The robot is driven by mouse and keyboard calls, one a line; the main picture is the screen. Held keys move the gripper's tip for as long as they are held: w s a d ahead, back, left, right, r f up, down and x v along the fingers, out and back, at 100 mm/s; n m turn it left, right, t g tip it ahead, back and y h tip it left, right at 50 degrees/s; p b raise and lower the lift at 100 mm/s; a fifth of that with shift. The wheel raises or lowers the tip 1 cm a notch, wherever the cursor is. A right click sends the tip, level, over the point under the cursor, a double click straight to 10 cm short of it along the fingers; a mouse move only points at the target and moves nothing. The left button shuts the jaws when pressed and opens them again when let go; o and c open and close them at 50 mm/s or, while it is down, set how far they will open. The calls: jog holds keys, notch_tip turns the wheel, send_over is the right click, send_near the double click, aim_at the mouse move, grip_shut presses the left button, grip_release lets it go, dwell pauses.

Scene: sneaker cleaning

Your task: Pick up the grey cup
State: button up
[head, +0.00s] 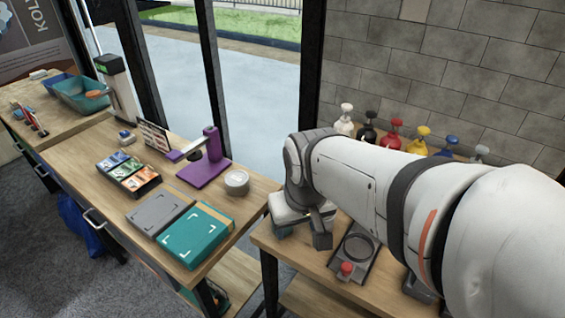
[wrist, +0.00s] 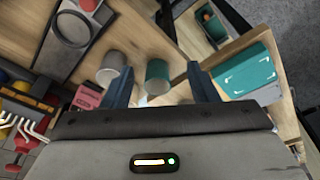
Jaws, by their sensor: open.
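In the wrist view the grey cup (wrist: 114,64) stands upright on the wooden table, just left of my left finger. A teal cup (wrist: 157,72) stands beside it, seen between my fingers. My gripper (wrist: 159,68) is open, with its dark fingers apart and nothing held. In the head view my gripper (head: 303,232) hangs over the left end of the right table (head: 285,255). The grey cup cannot be made out there, and my arm covers much of that area.
A device with a red button (head: 346,268) is on the right table, close to my gripper. Several coloured bottles (head: 395,132) stand behind my arm. A gap separates this table from the left table, which holds a teal box (head: 195,237) and a purple stand (head: 205,172).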

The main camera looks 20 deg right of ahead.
aim_at(328, 222)
jog(key=o, duration=0.6)
jog(key=w+d+f+g+p, duration=0.1)
jog(key=w+d+f+p, duration=0.1)
jog(key=w+d+p, duration=0.2)
jog(key=w+d, duration=0.2)
jog(key=w, duration=0.2)
jog(key=shift+d+m+g, duration=0.15)
jog(key=shift+m+g, duration=0.15)
jog(key=shift+m, duration=0.1)
jog(key=shift+g, duration=0.5)
jog(key=w+d+f+p, duration=0.1)
jog(key=f, duration=0.1)
jog(key=w+d+f+p, duration=0.1)
jog(key=d, duration=0.1)
jog(key=w+d+f+p, duration=0.1)
jog(key=d+f, duration=0.1)
jog(key=shift+w+d+f, duration=0.25)
jog(key=shift+w+f, duration=0.05)
jog(key=shift+d+f+p, duration=0.15)
jog(key=shift+f+p, duration=0.5)
jog(key=shift+f, duration=3.35)
